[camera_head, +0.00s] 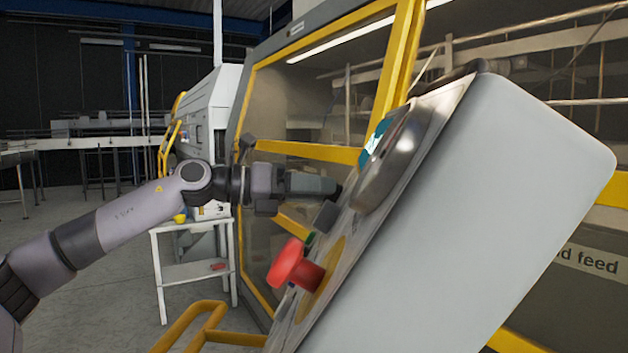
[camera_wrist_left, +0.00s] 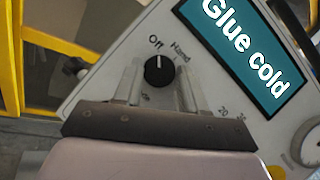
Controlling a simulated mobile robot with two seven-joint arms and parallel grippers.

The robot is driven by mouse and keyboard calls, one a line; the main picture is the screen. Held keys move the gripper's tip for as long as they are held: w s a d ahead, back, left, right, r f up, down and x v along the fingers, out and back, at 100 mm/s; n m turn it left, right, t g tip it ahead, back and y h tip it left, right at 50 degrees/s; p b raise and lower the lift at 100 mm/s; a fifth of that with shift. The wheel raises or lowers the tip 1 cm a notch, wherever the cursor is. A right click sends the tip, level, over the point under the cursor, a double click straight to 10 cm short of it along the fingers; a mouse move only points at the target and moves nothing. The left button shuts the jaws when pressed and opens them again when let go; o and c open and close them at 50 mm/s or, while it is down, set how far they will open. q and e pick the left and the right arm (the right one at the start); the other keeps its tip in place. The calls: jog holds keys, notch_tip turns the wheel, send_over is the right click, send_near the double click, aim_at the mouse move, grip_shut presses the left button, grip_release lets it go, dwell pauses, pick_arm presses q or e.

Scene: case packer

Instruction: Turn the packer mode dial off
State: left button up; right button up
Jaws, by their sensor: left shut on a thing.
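The packer mode dial (camera_wrist_left: 158,70) is a round black knob with a white pointer line. In the left wrist view its line points up, close to the "Off" label and left of the "Hand" label. My left gripper (camera_wrist_left: 158,84) has its two fingers on either side of the knob and is shut on it. In the head view my left gripper (camera_head: 331,202) reaches the face of the grey control box (camera_head: 490,190) from the left. The dial cannot be made out there. My right gripper is in neither view.
A red mushroom button (camera_head: 290,264) sticks out below my left gripper, with a green button (camera_head: 310,238) near it. A screen (camera_wrist_left: 245,48) reading "Glue cold" is beside the dial. Yellow guard frames (camera_head: 392,80) stand behind. A white side table (camera_head: 190,226) stands left.

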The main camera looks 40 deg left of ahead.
pick_arm(q)
jog(key=shift+r+n+y+p, duration=0.1)
jog(key=shift+n+y+p, duration=0.2)
jog(key=shift+n, duration=0.2)
jog(key=o, duration=1.1)
jog(key=shift+c, duration=0.2)
jog(key=shift+s+a+f+b, duration=0.25)
jog(key=shift+s+b, duration=0.1)
jog(key=shift+b, duration=0.2)
jog(key=b+v, duration=0.4)
jog(key=v, duration=0.2)
jog(key=shift+s+r+b, duration=0.2)
jog(key=shift+s+b, duration=0.05)
jog(key=shift+b, duration=0.05)
